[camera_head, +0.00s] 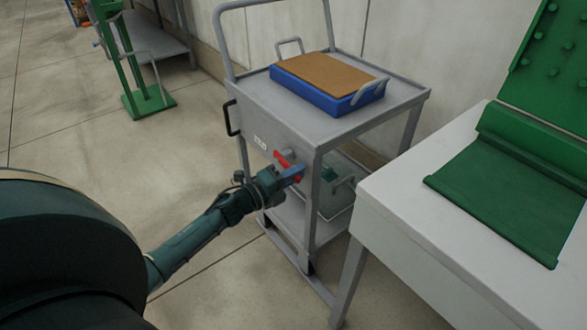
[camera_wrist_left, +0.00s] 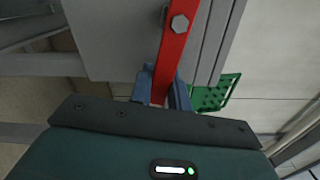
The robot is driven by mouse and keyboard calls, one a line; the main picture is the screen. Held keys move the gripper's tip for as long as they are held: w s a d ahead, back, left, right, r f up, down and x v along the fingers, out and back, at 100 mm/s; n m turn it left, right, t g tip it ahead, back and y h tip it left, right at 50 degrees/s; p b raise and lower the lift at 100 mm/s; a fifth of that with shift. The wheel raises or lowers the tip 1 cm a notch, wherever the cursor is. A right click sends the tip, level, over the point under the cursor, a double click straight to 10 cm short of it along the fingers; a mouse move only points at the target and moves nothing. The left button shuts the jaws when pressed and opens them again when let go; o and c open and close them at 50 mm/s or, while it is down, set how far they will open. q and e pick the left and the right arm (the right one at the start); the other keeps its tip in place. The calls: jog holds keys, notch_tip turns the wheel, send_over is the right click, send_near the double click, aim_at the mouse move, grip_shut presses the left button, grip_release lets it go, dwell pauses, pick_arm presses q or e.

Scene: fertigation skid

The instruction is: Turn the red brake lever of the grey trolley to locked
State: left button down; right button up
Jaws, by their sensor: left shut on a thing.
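The grey trolley (camera_head: 275,137) stands in the middle of the head view. Its red brake lever (camera_head: 283,160) is on the side panel, near the front corner post. In the left wrist view the red lever (camera_wrist_left: 178,50) runs from a hex bolt at the top down between the fingers. My left gripper (camera_head: 293,174) is shut on the lever's lower end. Its blue-grey fingers also show in the wrist view (camera_wrist_left: 162,88). My right gripper is not in view.
A blue tray with a brown board (camera_head: 326,73) lies on the trolley top. A white table (camera_head: 415,235) with a green mat (camera_head: 515,190) stands close on the right. A green stand (camera_head: 140,75) is at the back left. The floor left of the trolley is clear.

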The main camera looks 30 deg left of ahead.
pick_arm(q)
jog(key=shift+r+n+p, duration=0.4)
jog(key=shift+r+n, duration=0.05)
jog(key=shift+n, duration=0.15)
jog(key=shift+r+n+p, duration=0.15)
jog(key=shift+n+p, duration=0.25)
jog(key=shift+n, duration=0.1)
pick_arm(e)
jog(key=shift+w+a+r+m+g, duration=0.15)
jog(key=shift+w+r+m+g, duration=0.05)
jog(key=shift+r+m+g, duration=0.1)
pick_arm(q)
jog(key=c, duration=1.3)
grip_release()
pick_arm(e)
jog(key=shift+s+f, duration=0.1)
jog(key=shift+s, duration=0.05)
pick_arm(q)
jog(key=shift+s, duration=0.1)
